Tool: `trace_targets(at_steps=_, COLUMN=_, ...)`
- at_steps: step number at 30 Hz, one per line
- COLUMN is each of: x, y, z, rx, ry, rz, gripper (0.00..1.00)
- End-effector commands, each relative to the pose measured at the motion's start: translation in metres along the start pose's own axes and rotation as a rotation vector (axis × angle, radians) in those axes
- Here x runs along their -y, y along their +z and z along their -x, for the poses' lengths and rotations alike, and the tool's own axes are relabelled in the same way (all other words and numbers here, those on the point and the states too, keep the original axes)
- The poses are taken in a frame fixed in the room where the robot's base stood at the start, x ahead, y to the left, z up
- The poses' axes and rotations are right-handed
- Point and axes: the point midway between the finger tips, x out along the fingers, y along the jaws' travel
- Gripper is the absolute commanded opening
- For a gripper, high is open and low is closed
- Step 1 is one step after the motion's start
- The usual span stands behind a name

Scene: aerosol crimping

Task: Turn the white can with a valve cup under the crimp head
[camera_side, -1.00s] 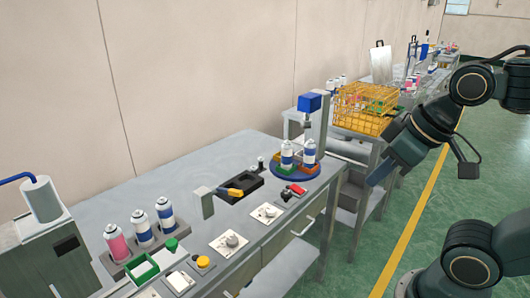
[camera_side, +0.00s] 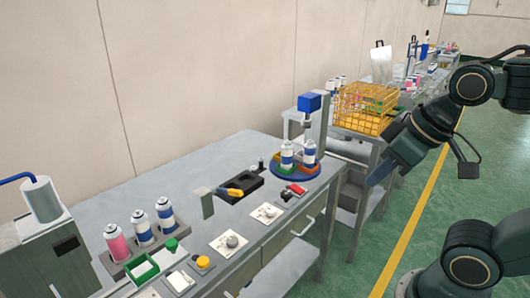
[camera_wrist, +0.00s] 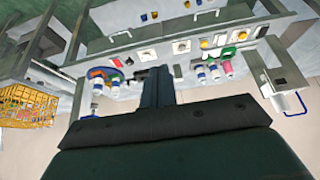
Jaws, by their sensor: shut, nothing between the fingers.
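A round blue turntable (camera_side: 291,177) with coloured holders stands at the far right end of the bench. It carries two white cans with blue bands, a left can (camera_side: 287,156) and a right can (camera_side: 309,151), both upright. The blue crimp head (camera_side: 309,103) is on a post above them, and its spindle (camera_side: 307,125) points down near the right can. Valve cups are too small to make out. My gripper (camera_side: 372,183) is shut and empty, right of the bench and apart from the turntable. Its dark fingers (camera_wrist: 157,72) also show in the wrist view.
A yellow wire basket (camera_side: 362,108) stands on a table behind the turntable. A black tray (camera_side: 240,187), knobs and buttons lie along the bench. A pink can (camera_side: 116,242) and two blue-banded cans stand in a rack front left. The floor aisle is clear.

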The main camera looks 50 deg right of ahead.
Motion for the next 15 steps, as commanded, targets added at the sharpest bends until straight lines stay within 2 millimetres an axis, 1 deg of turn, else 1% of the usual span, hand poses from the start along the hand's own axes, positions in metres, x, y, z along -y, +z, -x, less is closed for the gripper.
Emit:
trace_targets(at_steps=4, x=0.0, y=0.0, z=0.0, rx=0.0, ry=0.0, rz=0.0, gripper=0.0)
trace_targets(at_steps=8, x=0.0, y=-0.001, z=0.0, rx=0.001, ry=0.001, rz=-0.007, gripper=0.26)
trace_targets(at_steps=12, x=-0.002, y=-0.008, z=0.0, rx=0.011, ry=0.004, rz=-0.05, gripper=0.53)
trace_targets(at_steps=13, x=-0.002, y=-0.01, z=0.0, rx=0.015, ry=0.005, rz=-0.066, gripper=0.58)
trace_targets(at_steps=15, x=-0.003, y=-0.018, z=-0.001, rx=0.024, ry=0.009, rz=-0.116, gripper=0.58)
